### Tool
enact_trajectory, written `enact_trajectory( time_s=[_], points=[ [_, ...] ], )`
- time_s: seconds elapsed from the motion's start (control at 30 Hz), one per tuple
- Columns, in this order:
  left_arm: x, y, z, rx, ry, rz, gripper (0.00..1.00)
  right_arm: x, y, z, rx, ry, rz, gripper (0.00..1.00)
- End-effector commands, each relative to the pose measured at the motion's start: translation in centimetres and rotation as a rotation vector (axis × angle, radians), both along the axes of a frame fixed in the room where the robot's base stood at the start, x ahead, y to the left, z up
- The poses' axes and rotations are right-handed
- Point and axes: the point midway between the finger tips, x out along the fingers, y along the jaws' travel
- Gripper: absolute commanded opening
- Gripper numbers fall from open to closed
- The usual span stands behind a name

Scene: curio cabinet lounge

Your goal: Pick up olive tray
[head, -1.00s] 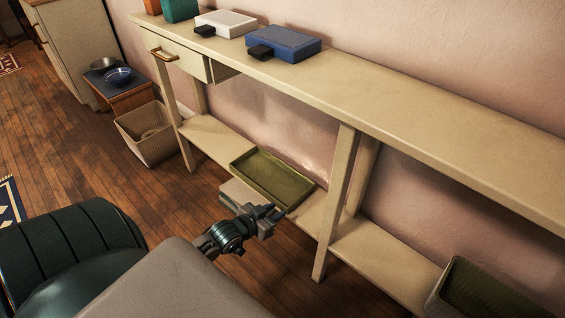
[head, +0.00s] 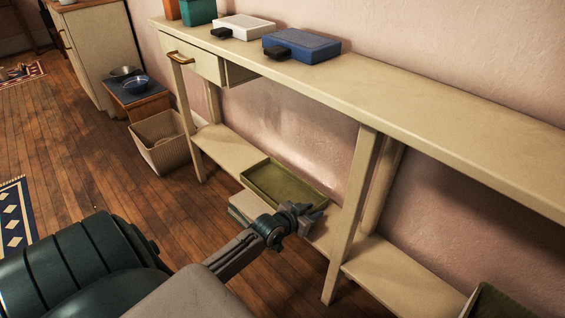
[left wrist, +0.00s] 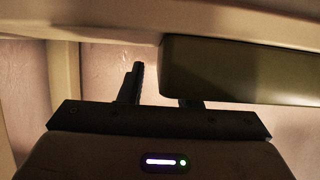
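The olive tray (head: 277,186) is a shallow rectangular tray lying on the lower shelf (head: 222,147) of the long cream console table. In the left wrist view the tray (left wrist: 235,70) fills the upper right as a dark olive band. My left gripper (head: 312,212) is at the tray's near right corner in the head view. In the left wrist view its fingers are apart; one stands clear left of the tray's end and the other is partly hidden by the tray. I cannot tell whether either finger touches it. My right gripper is not in view.
A console leg (head: 350,215) stands just right of my left gripper. A pale box-like thing (head: 240,207) shows at the shelf's front edge beside the tray. The tabletop (head: 400,110) is above. A wicker basket (head: 162,142) stands left; another container (head: 500,302) is at lower right.

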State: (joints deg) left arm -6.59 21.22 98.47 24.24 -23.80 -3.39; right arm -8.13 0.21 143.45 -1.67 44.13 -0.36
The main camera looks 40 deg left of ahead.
Motion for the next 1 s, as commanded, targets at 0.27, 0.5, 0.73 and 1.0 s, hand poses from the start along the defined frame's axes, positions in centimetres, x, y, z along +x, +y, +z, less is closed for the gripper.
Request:
enact_trajectory(
  time_s=[0.27,0.5,0.73,1.0],
  points=[
    [0.1,0.0,0.0,0.001,0.001,0.0,0.21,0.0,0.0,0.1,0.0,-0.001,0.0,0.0],
    [0.1,0.0,0.0,0.001,0.001,0.0,0.0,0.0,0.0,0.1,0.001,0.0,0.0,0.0],
    [0.1,0.0,0.1,0.002,-0.001,-0.001,0.0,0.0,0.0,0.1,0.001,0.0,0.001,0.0],
    [0.1,0.0,1.5,0.003,-0.002,-0.001,0.0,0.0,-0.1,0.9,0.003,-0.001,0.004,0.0]
  ],
)
